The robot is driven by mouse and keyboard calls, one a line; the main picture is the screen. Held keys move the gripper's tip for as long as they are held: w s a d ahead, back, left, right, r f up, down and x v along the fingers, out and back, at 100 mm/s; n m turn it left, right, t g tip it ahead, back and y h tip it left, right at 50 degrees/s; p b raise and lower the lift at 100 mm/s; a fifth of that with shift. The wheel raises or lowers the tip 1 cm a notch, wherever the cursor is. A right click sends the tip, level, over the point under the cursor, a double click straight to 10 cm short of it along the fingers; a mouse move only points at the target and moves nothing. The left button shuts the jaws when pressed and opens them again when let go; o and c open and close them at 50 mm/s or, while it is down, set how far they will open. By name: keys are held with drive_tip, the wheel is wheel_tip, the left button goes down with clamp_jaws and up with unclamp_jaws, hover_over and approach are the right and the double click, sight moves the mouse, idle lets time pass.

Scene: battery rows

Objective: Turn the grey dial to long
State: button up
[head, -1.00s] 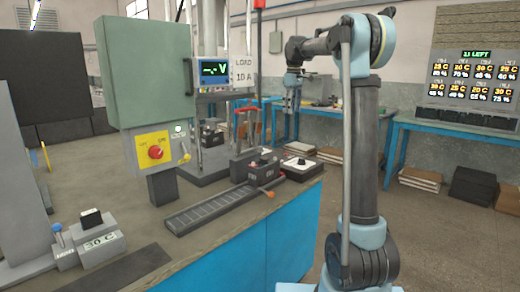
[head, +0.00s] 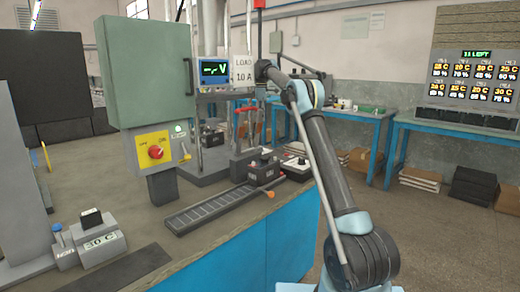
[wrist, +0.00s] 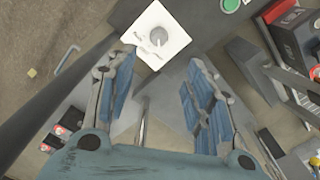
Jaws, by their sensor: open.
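The grey dial (wrist: 157,43) is a round knob on a white square plate (wrist: 172,55) in the wrist view. Small marks are printed beside the knob, too small to read. In the head view a white-topped dark box (head: 297,163) at the bench's far right edge seems to carry it, partly hidden by my arm. My gripper (wrist: 159,62) is open and empty, its blue-padded fingers spread either side of the view. The dial shows just beyond the fingertips, apart from them. I cannot make out my gripper clearly in the head view.
A green cabinet (head: 160,70) and a yellow panel with a red knob (head: 155,152) stand left on the bench. A slotted grey tray (head: 210,208) lies in front. In the wrist view, a green button (wrist: 230,4) and dark red-topped blocks (wrist: 292,35) lie right of the dial.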

approach(260, 149)
drive_tip(key=f, duration=0.3)
drive_tip(key=w+f, duration=0.1)
drive_tip(key=f, duration=0.4)
drive_tip(key=shift+w+f, duration=0.3)
drive_tip(key=shift+w, duration=0.1)
